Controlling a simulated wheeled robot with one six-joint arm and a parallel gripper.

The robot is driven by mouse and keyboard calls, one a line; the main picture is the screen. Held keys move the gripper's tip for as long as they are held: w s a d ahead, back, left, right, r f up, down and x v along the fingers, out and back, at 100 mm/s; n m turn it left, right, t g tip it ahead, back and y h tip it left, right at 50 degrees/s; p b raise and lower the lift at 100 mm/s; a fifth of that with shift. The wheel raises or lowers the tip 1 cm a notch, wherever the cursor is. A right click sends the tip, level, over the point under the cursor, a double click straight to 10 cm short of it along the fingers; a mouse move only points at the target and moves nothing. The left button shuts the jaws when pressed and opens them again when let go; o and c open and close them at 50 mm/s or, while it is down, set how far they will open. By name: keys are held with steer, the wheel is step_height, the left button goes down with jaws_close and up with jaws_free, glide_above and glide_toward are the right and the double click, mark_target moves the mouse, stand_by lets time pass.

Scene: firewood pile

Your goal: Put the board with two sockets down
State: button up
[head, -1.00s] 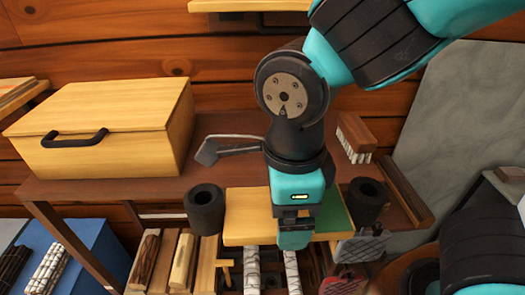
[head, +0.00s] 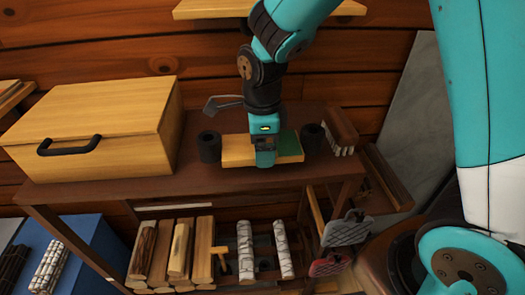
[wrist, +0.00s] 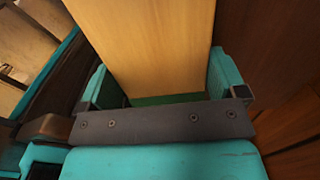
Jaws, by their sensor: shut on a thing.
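The board (head: 237,151) is a light wooden plank with a green part at its right. One dark round socket (head: 209,146) is at its left end and another (head: 312,138) at its right end. My gripper (head: 265,157) is shut on the board near its middle, from above. The board is level over the dark brown table (head: 150,190), near its front half. I cannot tell whether it touches the tabletop. In the wrist view the board's wooden face (wrist: 145,45) lies between the two fingers; the sockets are out of that view.
A wooden box (head: 95,125) with a black handle stands left on the table. A brush (head: 340,130) lies close to the right socket. A grey metal tool (head: 223,103) is behind the left one. Logs (head: 180,250) lie on the shelf below. A board shelf (head: 225,8) hangs above.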

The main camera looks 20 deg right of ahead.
step_height(320, 180, down, 2)
steer(key=shift+f+p, duration=0.25)
steer(key=shift+p, duration=0.05)
steer(key=shift+w+f+p, duration=0.15)
steer(key=shift+f+p, duration=0.15)
steer(key=shift+f, duration=0.35)
steer(key=shift+f, duration=0.15)
steer(key=o, duration=0.8)
steer(key=shift+o, duration=0.2)
